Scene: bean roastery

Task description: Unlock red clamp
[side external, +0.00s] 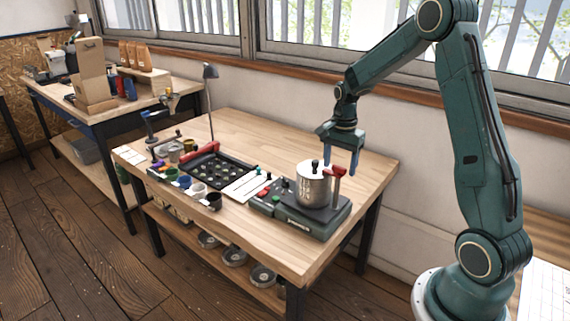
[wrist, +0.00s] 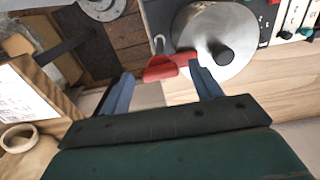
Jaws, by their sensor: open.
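The red clamp (side external: 338,172) stands at the right side of a silver metal canister (side external: 313,187) with a black knob on its lid. The canister sits on a dark green base unit (side external: 318,222) with coloured buttons. In the wrist view the red clamp (wrist: 166,67) shows as a wide red lever beside the canister (wrist: 214,42). My gripper (side external: 340,162) is open, pointing down just above and behind the clamp. In the wrist view the fingertips of my gripper (wrist: 161,75) lie on either side of the lever, with no clear contact. The lower clamp is partly hidden there.
A black tray (side external: 240,178) with small round items and a red-handled thing (side external: 205,150) lie left of the base unit. Several small cups (side external: 199,190) line the front edge of the wooden table (side external: 259,128). A desk lamp (side external: 210,72) stands behind. The table's right end is clear.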

